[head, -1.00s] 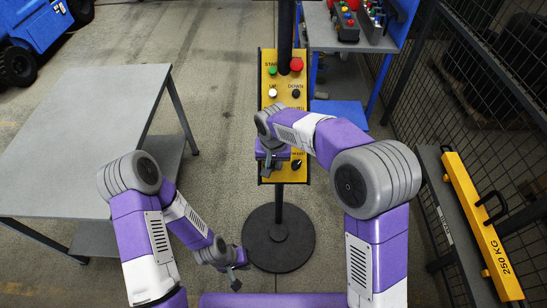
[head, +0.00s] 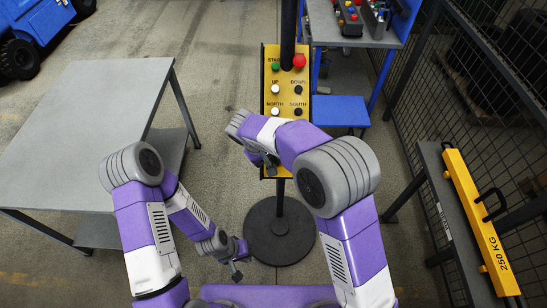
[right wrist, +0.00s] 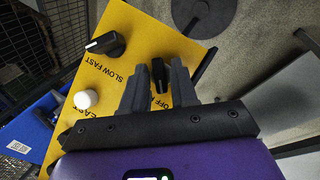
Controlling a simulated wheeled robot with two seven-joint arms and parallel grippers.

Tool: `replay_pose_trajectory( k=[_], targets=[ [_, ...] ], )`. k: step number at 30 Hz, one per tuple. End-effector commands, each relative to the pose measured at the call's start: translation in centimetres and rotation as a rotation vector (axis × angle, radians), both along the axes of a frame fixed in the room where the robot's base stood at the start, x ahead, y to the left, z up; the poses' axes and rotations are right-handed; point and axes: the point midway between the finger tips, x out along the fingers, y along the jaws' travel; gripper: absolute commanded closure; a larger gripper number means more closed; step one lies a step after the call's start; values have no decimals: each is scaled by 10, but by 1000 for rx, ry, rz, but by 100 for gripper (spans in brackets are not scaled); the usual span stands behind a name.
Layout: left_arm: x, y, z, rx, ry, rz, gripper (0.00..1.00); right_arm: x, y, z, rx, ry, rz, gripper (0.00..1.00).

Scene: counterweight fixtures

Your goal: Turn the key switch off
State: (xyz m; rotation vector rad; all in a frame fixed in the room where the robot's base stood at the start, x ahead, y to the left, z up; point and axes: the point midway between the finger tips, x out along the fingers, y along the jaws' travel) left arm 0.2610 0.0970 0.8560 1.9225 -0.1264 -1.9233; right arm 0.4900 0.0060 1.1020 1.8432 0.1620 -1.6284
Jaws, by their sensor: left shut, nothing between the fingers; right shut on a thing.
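The yellow control panel (head: 285,98) stands upright on a post with a round black base. In the right wrist view, the dark key switch (right wrist: 159,76) sits on the panel by the OFF and ON lettering, part of which is hidden. My right gripper (head: 267,162) is at the panel's lower part; in the right wrist view its two fingers stand on either side of the key switch, shut on it. In the head view my right arm hides the key switch. My left gripper (head: 237,274) is shut and empty, low beside the post's base.
A SLOW/FAST knob (right wrist: 105,43) and a white EAST button (right wrist: 85,98) are close by on the panel. A grey table (head: 95,130) stands at left. A blue bench is behind, and a mesh fence and a yellow 250 KG bar (head: 478,215) are at right.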

Motion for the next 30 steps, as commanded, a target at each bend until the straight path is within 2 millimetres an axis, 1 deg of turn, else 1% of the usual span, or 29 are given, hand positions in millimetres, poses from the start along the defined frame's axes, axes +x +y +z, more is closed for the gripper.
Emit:
replay_pose_trajectory(
  k=[16, 17, 18, 19, 26, 30],
  targets=[
    [0, 0, 0, 0, 0, 0, 100, 0, 0, 0, -17, 0, 20, 100],
    [0, 0, 0, 0, 0, 0, 100, 0, 0, 0, -17, 0, 20, 69],
    [0, 0, 0, 0, 0, 0, 100, 0, 0, 0, -17, 0, 20, 63],
    [0, 0, 0, 0, 0, 0, 100, 0, 0, 0, -16, 1, 20, 62],
    [0, 0, 0, 0, 0, 0, 100, 0, 0, 0, -15, 0, 19, 62],
    [0, 0, 0, 0, 0, 0, 100, -1, 3, 8, -14, -3, 20, 62]
  ],
)
